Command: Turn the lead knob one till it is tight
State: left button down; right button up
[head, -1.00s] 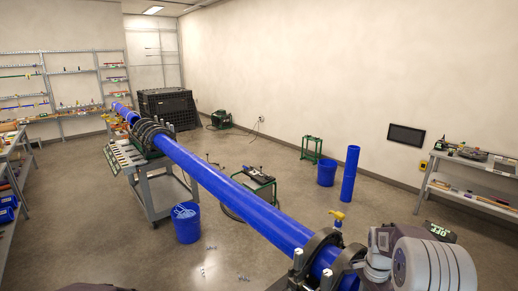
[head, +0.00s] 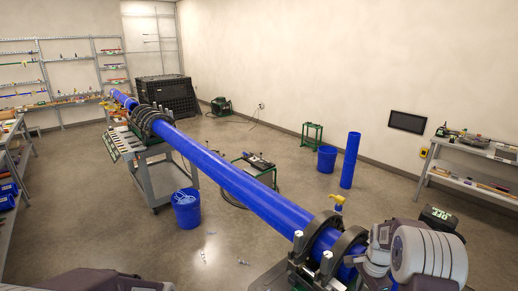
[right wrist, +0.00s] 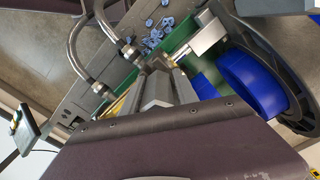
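Silver clamp knobs stand on the near black clamp rings (head: 318,232): one knob at the left (head: 298,238) and one in front (head: 326,262). I cannot tell which is lead knob one. In the right wrist view, a silver knob or bolt (right wrist: 207,35) sits beside the black clamp ring and blue pipe. My right gripper (right wrist: 163,68) has its grey fingers close to the silver bolt's shaft; contact and finger gap are unclear. In the head view the right gripper is hidden by my right arm. Only my left forearm shows at the bottom left; its gripper is out of view.
The long blue pipe (head: 225,170) runs from the near clamps to the cart (head: 165,182) at the far left. A blue bucket (head: 186,212) stands on the floor. A yellow-handled part (head: 338,199) rises behind the near clamp.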

jog(key=shift+s+r, duration=0.1)
jog(key=shift+s, duration=0.05)
grip_shut()
jog(key=shift+r+m+p, duration=0.1)
jog(key=shift+m+p, duration=0.25)
jog(key=shift+m, duration=1.15)
